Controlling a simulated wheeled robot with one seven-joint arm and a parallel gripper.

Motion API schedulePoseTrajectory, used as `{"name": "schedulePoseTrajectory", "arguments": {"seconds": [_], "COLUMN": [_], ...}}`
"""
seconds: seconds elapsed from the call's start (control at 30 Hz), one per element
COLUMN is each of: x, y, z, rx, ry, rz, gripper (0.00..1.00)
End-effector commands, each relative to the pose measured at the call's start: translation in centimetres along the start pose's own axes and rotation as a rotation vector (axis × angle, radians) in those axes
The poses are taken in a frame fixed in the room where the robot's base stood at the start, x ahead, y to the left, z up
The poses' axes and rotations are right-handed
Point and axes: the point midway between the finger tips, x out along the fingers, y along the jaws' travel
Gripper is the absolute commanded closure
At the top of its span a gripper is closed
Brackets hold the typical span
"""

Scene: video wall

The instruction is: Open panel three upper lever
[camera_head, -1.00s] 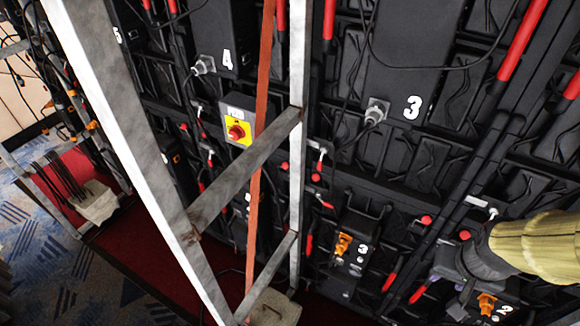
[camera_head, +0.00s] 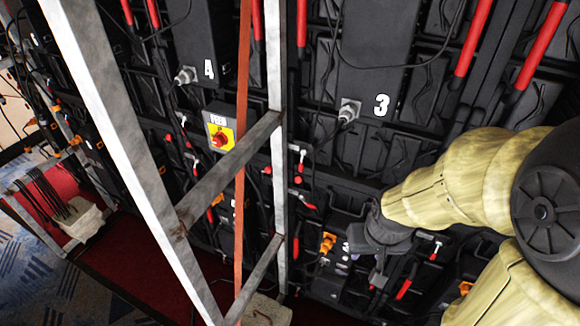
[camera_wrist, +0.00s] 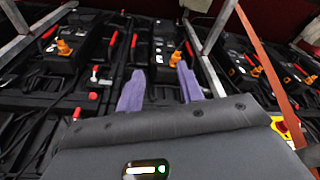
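The black panel marked 3 (camera_head: 381,105) is upright on the wall in the head view, with a grey plug at its lower left. Long red levers (camera_head: 469,45) stand at its upper right. A small red-and-white lever (camera_head: 300,160) is at its lower left. I cannot tell which is the upper lever. My gripper (camera_head: 366,268) is in front of the lower box marked 3, partly covering it. In the wrist view, its purple fingers (camera_wrist: 160,86) are apart with nothing between them. Red levers (camera_wrist: 189,48) show beyond the fingertips, apart from them.
A grey metal frame (camera_head: 278,170) and a red strap (camera_head: 242,170) stand in front of the wall, left of my gripper. A yellow switch with a red knob (camera_head: 220,138) is behind them. Orange plugs (camera_head: 327,243) and loose black cables are on the wall.

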Motion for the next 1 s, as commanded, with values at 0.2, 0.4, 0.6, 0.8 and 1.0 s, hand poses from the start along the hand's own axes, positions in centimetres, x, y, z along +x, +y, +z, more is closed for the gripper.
{"name": "schedulePoseTrajectory", "arguments": {"seconds": [0.2, 0.4, 0.6, 0.8, 1.0], "x": [0.0, 0.2, 1.8, 4.8, 8.0], "y": [0.0, -0.5, -3.8, -8.5, -12.3], "z": [0.0, -0.9, -6.4, -14.1, -19.8], "rx": [0.0, 0.005, 0.047, 0.128, 0.216], "ry": [0.0, 0.018, 0.133, 0.326, 0.526], "rz": [0.0, -0.009, -0.053, -0.079, -0.049], "gripper": [0.63, 0.63, 0.63, 0.63, 0.63]}}
